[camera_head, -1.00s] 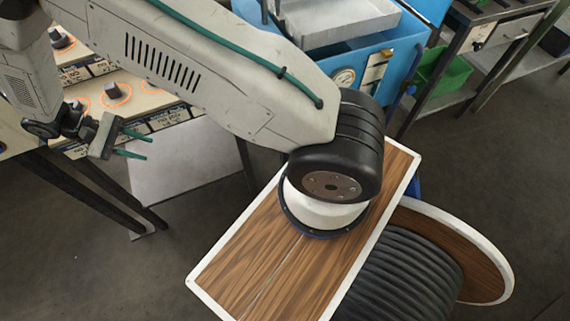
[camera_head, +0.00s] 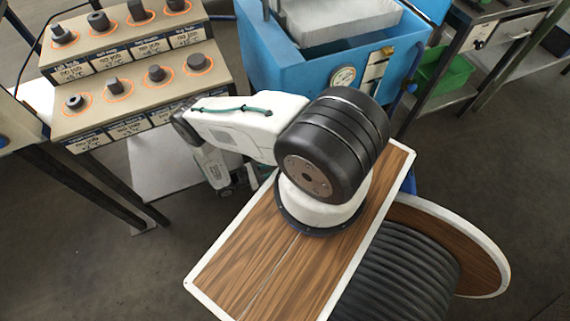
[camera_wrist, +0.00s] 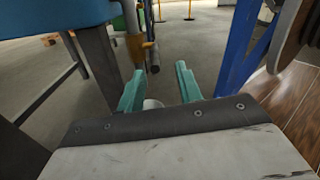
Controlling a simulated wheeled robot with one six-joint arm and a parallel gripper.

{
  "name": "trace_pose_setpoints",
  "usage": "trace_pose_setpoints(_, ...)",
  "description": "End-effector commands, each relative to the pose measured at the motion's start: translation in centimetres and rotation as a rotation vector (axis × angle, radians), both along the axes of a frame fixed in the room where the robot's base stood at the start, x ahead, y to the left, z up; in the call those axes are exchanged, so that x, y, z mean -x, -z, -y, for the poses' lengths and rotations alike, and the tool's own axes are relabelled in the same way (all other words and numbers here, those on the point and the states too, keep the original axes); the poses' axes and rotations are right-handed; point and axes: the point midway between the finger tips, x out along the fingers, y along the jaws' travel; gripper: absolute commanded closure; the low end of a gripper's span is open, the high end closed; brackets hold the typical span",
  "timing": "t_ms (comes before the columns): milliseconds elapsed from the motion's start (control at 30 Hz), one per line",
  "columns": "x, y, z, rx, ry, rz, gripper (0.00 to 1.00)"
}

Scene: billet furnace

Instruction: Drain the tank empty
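The blue tank (camera_head: 300,48) stands at the back middle in the head view, with a round gauge (camera_head: 343,76) on its front. Its blue underside (camera_wrist: 65,14) shows at the upper left in the wrist view. A brownish pipe with an orange-yellow fitting (camera_wrist: 148,45) hangs below it, ahead of my gripper; whether this is a drain valve, and its setting, I cannot tell. My gripper (camera_wrist: 160,82) has two teal fingers, spread apart with nothing held between them. The pipe's lower end lines up between the fingertips but looks farther off. In the head view my gripper is low and partly hidden behind my arm.
A dark table leg (camera_wrist: 97,62) is close on the left in the wrist view. A green bin (camera_head: 446,76) sits on a shelf at the right. Grey floor lies open ahead.

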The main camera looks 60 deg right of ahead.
Motion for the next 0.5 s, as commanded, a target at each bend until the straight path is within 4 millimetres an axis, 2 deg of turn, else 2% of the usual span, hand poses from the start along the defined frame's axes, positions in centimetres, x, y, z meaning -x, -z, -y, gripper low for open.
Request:
trace_pose_setpoints(33,0.4,0.5,1.1,-0.007,-0.005,-0.015,0.65)
trace_pose_setpoints(100,0.6,0.9,2.0,-0.014,-0.018,-0.028,0.65)
trace_pose_setpoints(267,1.3,1.1,3.6,-0.019,-0.026,-0.038,0.65)
trace_pose_setpoints(500,3.4,1.0,6.8,-0.019,-0.025,-0.037,0.65)
